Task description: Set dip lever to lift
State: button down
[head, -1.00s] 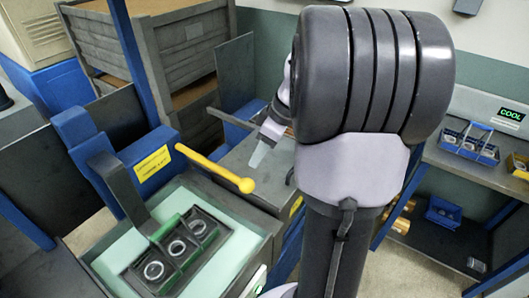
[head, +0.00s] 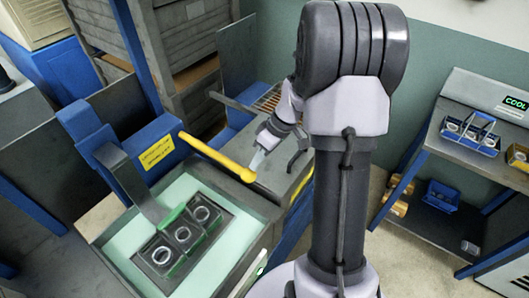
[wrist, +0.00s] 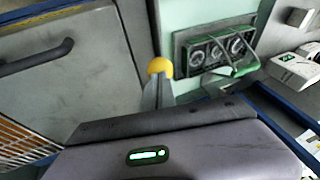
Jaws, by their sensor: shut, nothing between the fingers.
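The dip lever (head: 215,156) is a yellow rod with a round knob. It slopes down to the right from a blue post with a yellow label, above the teal bath (head: 122,247). A dark basket (head: 181,237) with several rings hangs from a bent grey arm at the bath. My gripper (head: 257,163) is shut and empty beside the knob's upper right side. In the wrist view the knob (wrist: 160,67) shows right at the tips of my gripper (wrist: 159,82). I cannot tell whether they touch.
A grey bench with a wire rack (head: 268,98) and a dark handle stands behind my gripper. Wooden crates (head: 180,60) stand at the back. A shelf at right carries a blue ring holder (head: 468,135) below a COOL sign (head: 515,103).

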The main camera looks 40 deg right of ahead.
jog(key=shift+a+f, duration=0.2)
jog(key=shift+f, duration=0.2)
jog(key=shift+f, duration=0.1)
